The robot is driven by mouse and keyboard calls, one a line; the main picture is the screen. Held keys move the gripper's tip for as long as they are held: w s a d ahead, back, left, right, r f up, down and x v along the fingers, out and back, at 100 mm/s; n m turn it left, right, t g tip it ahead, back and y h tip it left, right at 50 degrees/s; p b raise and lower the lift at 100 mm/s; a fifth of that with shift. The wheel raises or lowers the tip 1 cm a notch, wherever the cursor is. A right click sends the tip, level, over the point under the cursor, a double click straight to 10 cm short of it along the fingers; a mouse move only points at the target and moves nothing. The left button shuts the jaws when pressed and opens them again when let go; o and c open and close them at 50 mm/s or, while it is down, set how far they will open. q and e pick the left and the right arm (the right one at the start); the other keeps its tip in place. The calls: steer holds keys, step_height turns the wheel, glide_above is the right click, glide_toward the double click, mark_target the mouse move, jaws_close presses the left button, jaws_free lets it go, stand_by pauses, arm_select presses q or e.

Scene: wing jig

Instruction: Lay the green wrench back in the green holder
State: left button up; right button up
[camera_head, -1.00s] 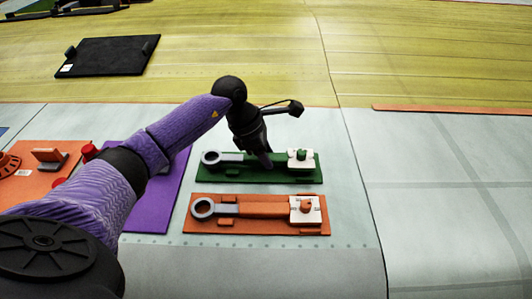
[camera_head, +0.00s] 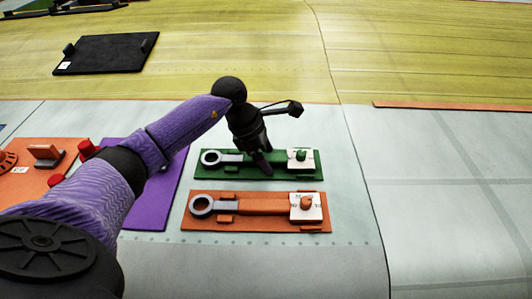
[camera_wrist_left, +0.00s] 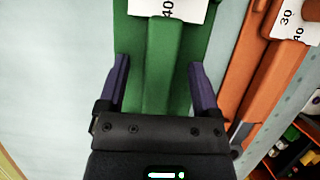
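The green wrench (camera_head: 211,158) lies in the green holder (camera_head: 232,173), its grey ring end at the left and its handle along the board. My left gripper (camera_head: 262,168) is over the wrench's middle, pointing down. In the left wrist view, its two purple fingers (camera_wrist_left: 161,85) stand apart, one on each side of the green handle (camera_wrist_left: 160,70), with a gap on both sides. The green holder also shows there (camera_wrist_left: 196,38). The gripper hides part of the handle in the head view. My right gripper is not in view.
An orange holder (camera_head: 260,225) with an orange wrench (camera_head: 262,205) lies just in front of the green one. A purple board (camera_head: 150,210) and an orange board (camera_head: 20,185) with red knobs lie at left. A black tray (camera_head: 105,53) is behind. The right surface is clear.

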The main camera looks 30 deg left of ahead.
arm_select(q)
steer(key=v, duration=1)
steer(key=shift+r, duration=0.1)
